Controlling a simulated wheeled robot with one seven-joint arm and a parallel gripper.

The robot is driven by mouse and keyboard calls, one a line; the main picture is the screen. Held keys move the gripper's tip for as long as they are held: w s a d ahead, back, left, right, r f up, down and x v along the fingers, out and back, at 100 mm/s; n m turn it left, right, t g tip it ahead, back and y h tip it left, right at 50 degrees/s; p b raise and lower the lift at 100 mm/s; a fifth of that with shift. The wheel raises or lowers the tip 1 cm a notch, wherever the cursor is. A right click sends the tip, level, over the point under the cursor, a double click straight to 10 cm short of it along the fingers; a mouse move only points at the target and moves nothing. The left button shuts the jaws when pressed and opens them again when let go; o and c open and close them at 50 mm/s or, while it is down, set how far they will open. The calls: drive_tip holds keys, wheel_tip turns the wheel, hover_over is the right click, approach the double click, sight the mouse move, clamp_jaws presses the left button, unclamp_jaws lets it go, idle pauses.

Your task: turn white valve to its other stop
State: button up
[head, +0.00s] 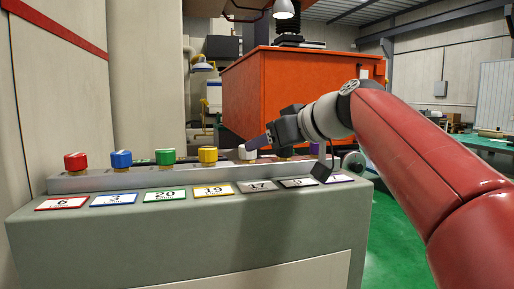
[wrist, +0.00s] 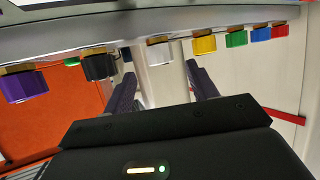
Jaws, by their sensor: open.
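The white valve (head: 246,153) is a small knob on the panel's raised rail, fifth from the left, behind the grey-edged label reading 17. In the wrist view the white valve (wrist: 160,53) shows ahead, between the lines of the two fingers. My gripper (head: 254,142) comes from the right, close to the white valve and partly in front of its surroundings. In the wrist view my gripper (wrist: 160,72) is open, with nothing between its fingers. I cannot tell whether a finger touches the knob.
Yellow (head: 208,155), green (head: 166,157), blue (head: 121,159) and red (head: 76,161) knobs stand left along the rail. The black knob (wrist: 99,66) and purple knob (wrist: 24,88) are on the other side. A large orange tank (head: 290,95) stands behind the panel.

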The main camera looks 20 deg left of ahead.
drive_tip(key=x, duration=0.5)
drive_tip(key=shift+w+a+f, duration=0.15)
drive_tip(key=shift+a, duration=0.1)
drive_tip(key=c, duration=1)
